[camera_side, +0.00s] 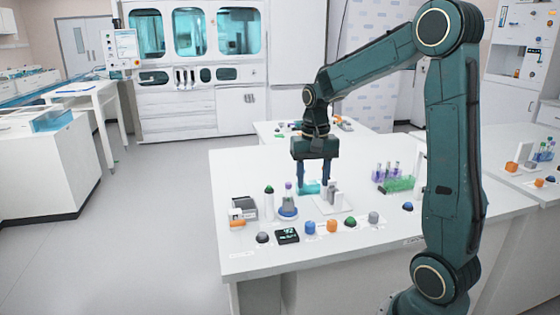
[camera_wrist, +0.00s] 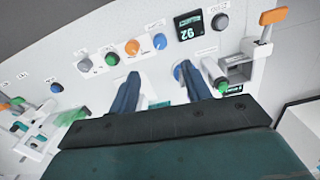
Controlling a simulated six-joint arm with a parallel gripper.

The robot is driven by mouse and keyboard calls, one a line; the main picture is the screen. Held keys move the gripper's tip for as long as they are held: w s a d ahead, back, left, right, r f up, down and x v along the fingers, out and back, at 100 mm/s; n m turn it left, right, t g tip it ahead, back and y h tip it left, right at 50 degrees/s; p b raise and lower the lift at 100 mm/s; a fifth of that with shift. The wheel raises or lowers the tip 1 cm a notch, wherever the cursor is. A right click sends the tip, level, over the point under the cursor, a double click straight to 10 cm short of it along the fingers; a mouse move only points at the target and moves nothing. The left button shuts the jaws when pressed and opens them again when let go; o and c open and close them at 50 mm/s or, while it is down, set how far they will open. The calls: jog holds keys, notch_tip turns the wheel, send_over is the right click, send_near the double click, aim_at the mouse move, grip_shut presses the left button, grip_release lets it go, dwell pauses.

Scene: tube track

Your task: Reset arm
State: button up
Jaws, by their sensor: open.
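My gripper (camera_side: 315,182) hangs over the white table, pointing down, with its two blue fingers spread apart. In the side view the fingers straddle the area of a teal block (camera_side: 309,188) and a small grey and white stand (camera_side: 330,195). I cannot tell whether they touch anything. In the wrist view the two fingers of my gripper (camera_wrist: 167,85) show apart with nothing held between them.
A black display reading 92 (camera_wrist: 188,26) and a row of coloured knobs, including an orange one (camera_side: 332,226), line the table's front. A grey box (camera_side: 243,208) stands at the left. A tube rack (camera_side: 398,184) with several tubes stands right. The table's left rear is clear.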

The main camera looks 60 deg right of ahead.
jog(key=shift+a, duration=0.1)
jog(key=s+a+r+n+t, duration=0.2)
jog(key=s+a+r+n, duration=0.1)
jog(key=s+a+n, duration=0.2)
jog(key=s+a+r+n+t, duration=0.3)
jog(key=s+a+n, duration=0.2)
jog(key=s+a, duration=0.4)
jog(key=a, duration=0.3)
jog(key=shift+a+r+t, duration=0.2)
jog(key=shift+r+t, duration=0.1)
jog(key=shift+r, duration=0.1)
